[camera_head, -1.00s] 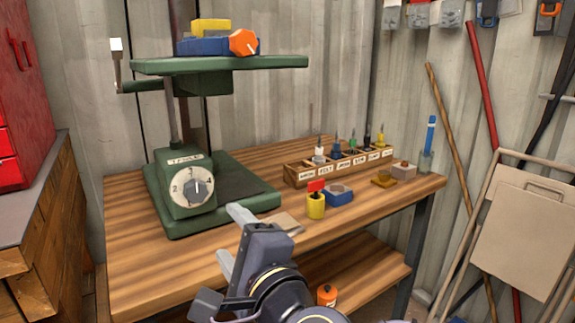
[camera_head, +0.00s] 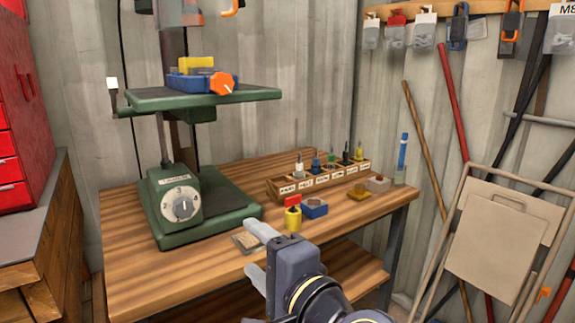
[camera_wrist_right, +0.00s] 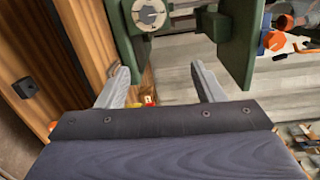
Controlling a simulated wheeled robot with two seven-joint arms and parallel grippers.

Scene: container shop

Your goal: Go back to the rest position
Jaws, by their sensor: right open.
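My right gripper (camera_head: 257,254) is in front of the wooden workbench (camera_head: 140,262), near its front edge in the picture. Its two fingers are apart with nothing between them. In the right wrist view my right gripper (camera_wrist_right: 165,88) also shows spread, empty fingers, with the green machine beyond them. My left gripper is not in view.
A green drill press (camera_head: 200,212) stands on the bench, with a blue and yellow vise (camera_head: 200,78) on its table. A wooden bit rack (camera_head: 318,180), a yellow cylinder (camera_head: 293,218) and a blue block (camera_head: 314,209) stand to its right. A red cabinet (camera_head: 22,110) is at left.

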